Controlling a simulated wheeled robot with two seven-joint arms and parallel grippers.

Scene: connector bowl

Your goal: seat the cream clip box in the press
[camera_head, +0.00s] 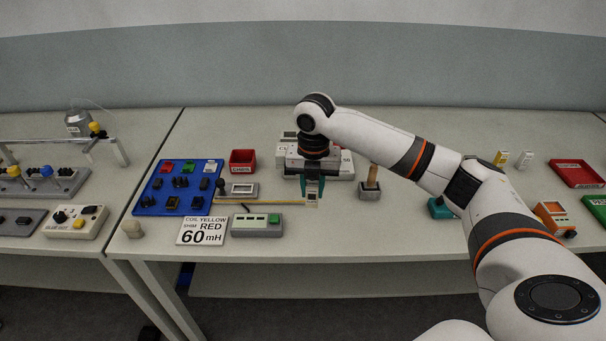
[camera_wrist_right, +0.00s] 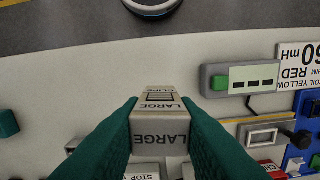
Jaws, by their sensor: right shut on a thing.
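The cream clip box (camera_wrist_right: 160,126), lettered LARGE CLIPS, is between the green fingers of my right gripper (camera_wrist_right: 160,130) in the right wrist view. In the head view the box (camera_head: 312,200) shows small below the right gripper (camera_head: 313,188), which points down over the table. The gripper is shut on the box. I cannot tell for sure which thing is the press. A low grey device with a pale window and a dark knob (camera_head: 242,190) stands left of the gripper; it also shows in the right wrist view (camera_wrist_right: 243,136). My left gripper is not in view.
White lettered boxes (camera_head: 340,162) stand behind the gripper. A grey device with a green button (camera_head: 257,225) and a COIL YELLOW sign (camera_head: 202,231) are front left. A wooden-handled tool (camera_head: 371,183) stands right.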

